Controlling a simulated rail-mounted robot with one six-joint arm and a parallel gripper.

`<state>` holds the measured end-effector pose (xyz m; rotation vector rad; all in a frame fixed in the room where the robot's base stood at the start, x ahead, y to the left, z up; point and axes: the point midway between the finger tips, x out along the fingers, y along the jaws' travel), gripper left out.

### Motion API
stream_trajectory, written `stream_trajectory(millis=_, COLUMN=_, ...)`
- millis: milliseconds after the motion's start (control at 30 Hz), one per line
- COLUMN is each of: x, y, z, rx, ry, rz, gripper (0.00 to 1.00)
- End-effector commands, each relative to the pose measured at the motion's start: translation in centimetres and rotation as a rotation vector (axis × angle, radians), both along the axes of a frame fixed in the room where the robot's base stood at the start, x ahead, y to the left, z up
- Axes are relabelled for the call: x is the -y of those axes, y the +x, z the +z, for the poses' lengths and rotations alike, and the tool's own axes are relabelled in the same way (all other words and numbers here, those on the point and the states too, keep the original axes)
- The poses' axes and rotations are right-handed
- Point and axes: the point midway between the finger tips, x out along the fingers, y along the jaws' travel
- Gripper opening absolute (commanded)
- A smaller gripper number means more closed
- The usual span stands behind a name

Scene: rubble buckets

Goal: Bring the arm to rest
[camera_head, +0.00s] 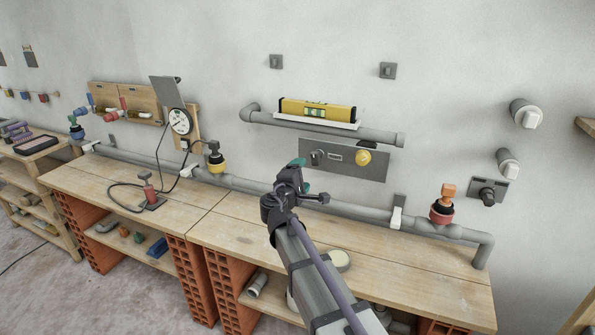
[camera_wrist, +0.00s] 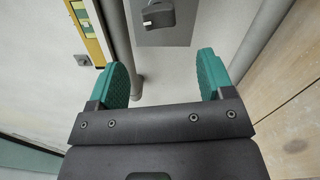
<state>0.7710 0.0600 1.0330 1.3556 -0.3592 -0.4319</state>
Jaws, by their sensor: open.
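My gripper (camera_wrist: 160,85) is open, with its two green-padded fingers apart and nothing between them in the wrist view. In the head view my gripper (camera_head: 299,163) is at the end of my arm (camera_head: 315,275), raised above the bench. It is in front of the wall, left of a grey panel (camera_head: 375,171) with a yellow knob. The fingers are mostly hidden behind the wrist there. The wrist view shows a grey panel (camera_wrist: 180,38) with a dark fitting beyond the fingers.
A wooden bench (camera_head: 420,265) on red bricks runs along the wall. A grey pipe (camera_head: 345,208) with valves crosses behind it. A yellow level (camera_head: 318,109) lies on a small shelf above. A pressure gauge (camera_head: 180,121) and a hand pump (camera_head: 150,195) stand to the left.

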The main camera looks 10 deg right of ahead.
Motion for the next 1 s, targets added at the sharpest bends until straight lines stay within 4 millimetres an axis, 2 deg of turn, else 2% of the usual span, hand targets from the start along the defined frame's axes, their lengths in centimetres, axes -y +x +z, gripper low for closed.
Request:
stream_trajectory(millis=67, x=1.0, y=-0.7, z=-0.8, rx=-0.009, ry=0.079, rz=-0.063, gripper=0.74)
stream_trajectory(millis=167, x=3.0, y=-4.6, z=-4.2, rx=-0.072, ry=0.334, rz=-0.220, gripper=0.74)
stream_trajectory(millis=267, x=5.6, y=-11.9, z=-8.5, rx=-0.220, ry=0.695, rz=-0.463, gripper=0.74)
stream_trajectory(millis=300, x=6.0, y=-15.4, z=-10.0, rx=-0.299, ry=0.841, rz=-0.567, gripper=0.74)
stream_trajectory(millis=367, x=5.9, y=-20.5, z=-11.5, rx=-0.427, ry=1.042, rz=-0.705, gripper=0.74)
stream_trajectory(millis=400, x=5.5, y=-23.5, z=-12.0, rx=-0.510, ry=1.160, rz=-0.782, gripper=0.74)
stream_trajectory(millis=433, x=5.1, y=-25.5, z=-12.1, rx=-0.567, ry=1.236, rz=-0.828, gripper=0.74)
stream_trajectory(millis=500, x=4.4, y=-29.3, z=-11.6, rx=-0.678, ry=1.383, rz=-0.906, gripper=0.74)
stream_trajectory(millis=533, x=4.3, y=-30.5, z=-11.2, rx=-0.710, ry=1.431, rz=-0.923, gripper=0.74)
stream_trajectory(millis=600, x=5.0, y=-31.9, z=-10.3, rx=-0.720, ry=1.496, rz=-0.946, gripper=0.74)
stream_trajectory(millis=700, x=6.0, y=-31.5, z=-10.2, rx=-0.699, ry=1.503, rz=-0.963, gripper=0.74)
stream_trajectory(millis=1000, x=6.0, y=-31.4, z=-10.5, rx=-0.698, ry=1.500, rz=-0.960, gripper=0.74)
